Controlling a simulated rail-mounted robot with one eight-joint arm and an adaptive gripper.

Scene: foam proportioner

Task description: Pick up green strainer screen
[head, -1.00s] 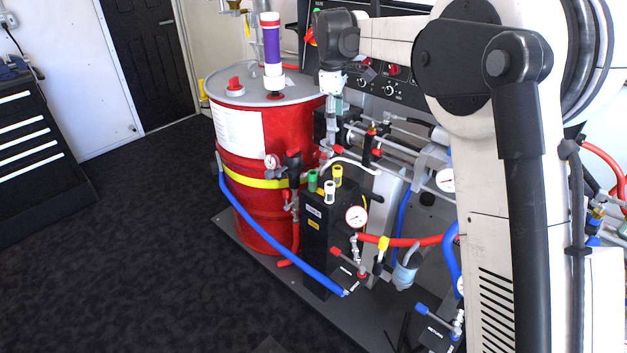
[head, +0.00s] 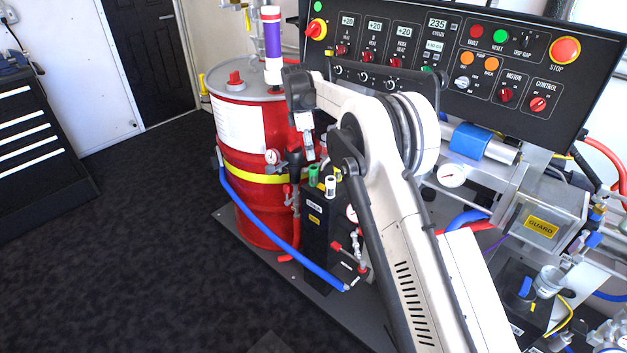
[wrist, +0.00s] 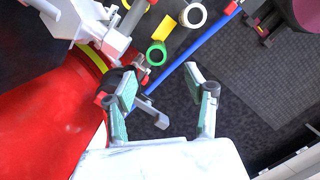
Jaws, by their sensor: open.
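The green strainer screen (head: 313,175) is a small green cylinder standing upright on top of the black box (head: 318,232), beside the red drum. In the wrist view the green screen (wrist: 156,53) shows as a green ring seen from above, just beyond the fingertips. My gripper (wrist: 163,84) is open and empty, its two fingers spread on either side below the ring in the picture. In the head view my gripper (head: 308,150) hangs close above the box, near the green screen, and is small and partly hidden by its own links.
A white screen (head: 330,186) stands just right of the green one, with a yellow one (head: 337,172) behind. The red drum (head: 247,210) is close on the left. A blue hose (head: 262,250) runs past the box. A control panel (head: 450,70) rises behind my arm.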

